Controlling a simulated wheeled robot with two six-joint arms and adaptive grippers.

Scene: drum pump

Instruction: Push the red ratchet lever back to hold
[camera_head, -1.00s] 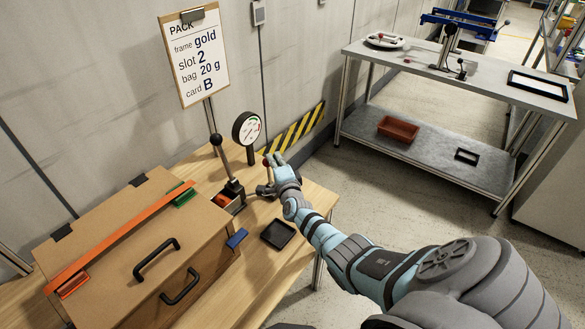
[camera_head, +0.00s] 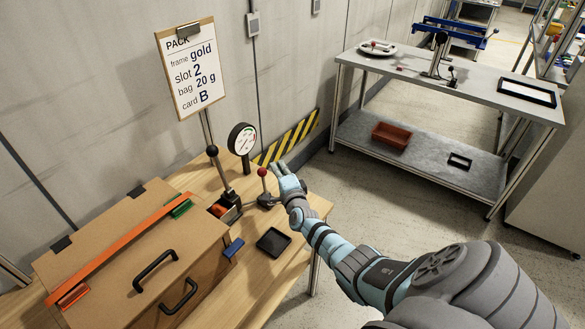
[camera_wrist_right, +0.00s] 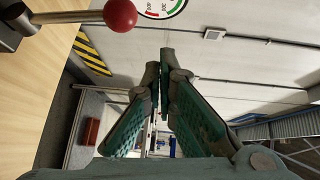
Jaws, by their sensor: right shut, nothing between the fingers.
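The ratchet lever is a short rod with a red ball knob (camera_head: 262,173), standing roughly upright on a dark base (camera_head: 267,200) at the right of the wooden bench. In the right wrist view the red knob (camera_wrist_right: 119,13) and its metal rod (camera_wrist_right: 70,16) show at the upper left, outside the fingers. My right gripper (camera_head: 282,166) is just right of the knob, apart from it. Its green-padded fingers (camera_wrist_right: 158,75) are shut with nothing between them. My left gripper is not in view.
A round gauge (camera_head: 242,139) stands behind the lever. A black tray (camera_head: 273,242) lies in front. A grey workbench (camera_head: 430,80) stands at the back right.

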